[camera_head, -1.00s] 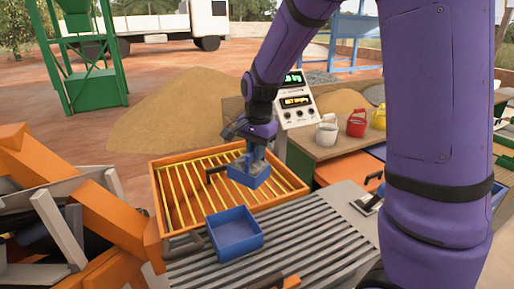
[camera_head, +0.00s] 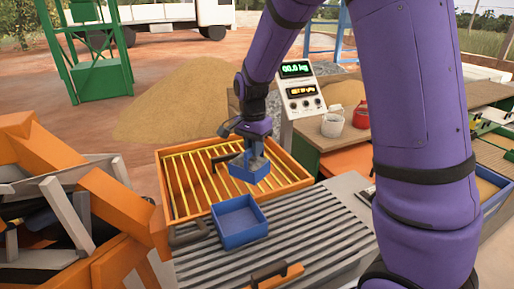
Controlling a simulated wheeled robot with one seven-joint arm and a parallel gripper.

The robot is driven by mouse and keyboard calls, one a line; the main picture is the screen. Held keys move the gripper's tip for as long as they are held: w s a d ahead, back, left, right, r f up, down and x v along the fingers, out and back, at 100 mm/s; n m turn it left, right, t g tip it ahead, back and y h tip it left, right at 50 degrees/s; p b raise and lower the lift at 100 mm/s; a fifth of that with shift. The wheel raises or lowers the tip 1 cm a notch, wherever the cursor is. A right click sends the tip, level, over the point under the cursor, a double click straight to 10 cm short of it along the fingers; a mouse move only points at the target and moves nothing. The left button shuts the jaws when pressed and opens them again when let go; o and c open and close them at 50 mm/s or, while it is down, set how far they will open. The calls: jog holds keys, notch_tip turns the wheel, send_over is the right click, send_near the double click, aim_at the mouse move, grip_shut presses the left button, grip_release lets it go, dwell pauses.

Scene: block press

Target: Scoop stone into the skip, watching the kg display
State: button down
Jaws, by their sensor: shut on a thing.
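My gripper (camera_head: 255,160) is shut on a small blue scoop (camera_head: 243,173) and holds it over the orange-framed yellow grid. I cannot tell whether stone lies in the scoop. An open blue box (camera_head: 240,224), which looks like the skip, sits in front of the scoop on grey slats; its visible inside looks empty. The display (camera_head: 295,69) stands behind on a light panel and reads 00.0 kg in green, with a partly legible amber "SET" line below. Grey stone (camera_head: 330,88) lies partly hidden behind the display.
The orange frame (camera_head: 298,178) surrounds yellow bars. A bench (camera_head: 345,139) with a white bucket (camera_head: 332,125) and a red bucket (camera_head: 361,113) is at right. Orange machinery (camera_head: 120,215) crowds the left. A black-handled orange part (camera_head: 275,275) lies on the front slats.

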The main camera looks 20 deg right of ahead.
jog(key=w+a+g+h, duration=0.5)
jog(key=w+g, duration=0.4)
jog(key=shift+w+a, duration=0.3)
jog(key=shift+w, duration=0.1)
dwell(1.3)
jog(key=shift+r, duration=0.1)
dwell(1.0)
notch_tip(320, 180, up, 5)
jog(key=t+y, duration=0.2)
jog(key=t, duration=0.2)
jog(key=t+y, duration=0.3)
jog(key=t, duration=0.2)
jog(key=shift+s, duration=0.1)
dwell(1.2)
